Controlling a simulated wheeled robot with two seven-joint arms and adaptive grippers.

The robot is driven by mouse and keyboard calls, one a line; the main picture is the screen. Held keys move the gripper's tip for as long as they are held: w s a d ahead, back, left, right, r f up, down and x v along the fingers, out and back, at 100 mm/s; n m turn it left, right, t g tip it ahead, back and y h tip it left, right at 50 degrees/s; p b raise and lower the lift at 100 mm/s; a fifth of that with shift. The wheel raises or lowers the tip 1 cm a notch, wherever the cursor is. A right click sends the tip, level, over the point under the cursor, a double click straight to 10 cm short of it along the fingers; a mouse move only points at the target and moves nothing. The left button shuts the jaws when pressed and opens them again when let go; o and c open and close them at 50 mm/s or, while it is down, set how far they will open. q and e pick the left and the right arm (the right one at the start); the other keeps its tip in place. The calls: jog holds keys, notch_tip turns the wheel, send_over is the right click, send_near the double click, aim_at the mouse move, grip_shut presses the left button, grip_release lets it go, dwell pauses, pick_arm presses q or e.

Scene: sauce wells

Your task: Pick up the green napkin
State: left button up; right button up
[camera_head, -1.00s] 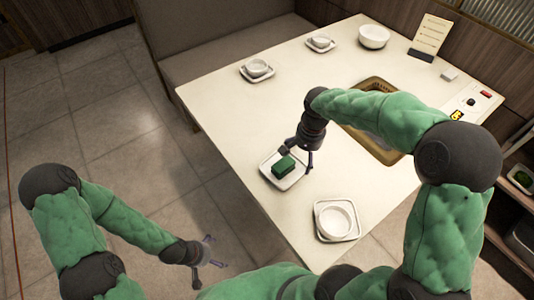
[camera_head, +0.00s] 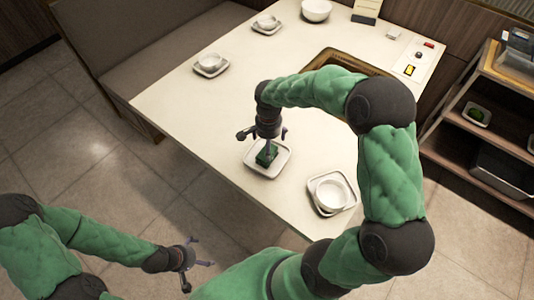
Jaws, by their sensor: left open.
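The green napkin (camera_head: 264,160) is a small folded block on a square white plate (camera_head: 287,160) near the table's front left edge. My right gripper (camera_head: 265,137) points down just above it, its fingers spread wide. One finger hides part of the napkin, and I cannot tell whether it touches it. My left gripper (camera_head: 197,266) is open and empty, low at the front left, off the table and away from the napkin.
White bowls on plates stand at the front right (camera_head: 331,195), left (camera_head: 210,64) and back (camera_head: 267,22) of the table (camera_head: 180,105). A tray (camera_head: 350,60) is set in the middle.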

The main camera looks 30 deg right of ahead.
jog(key=f+b, duration=0.1)
jog(key=f, duration=0.1)
jog(key=f+b, duration=0.1)
jog(key=f, duration=0.1)
jog(key=shift+d+f, duration=0.2)
jog(key=shift+f, duration=0.2)
jog(key=shift+s, duration=0.1)
jog(key=c, duration=0.9)
jog(key=shift+c, duration=0.2)
jog(key=shift+r, duration=0.1)
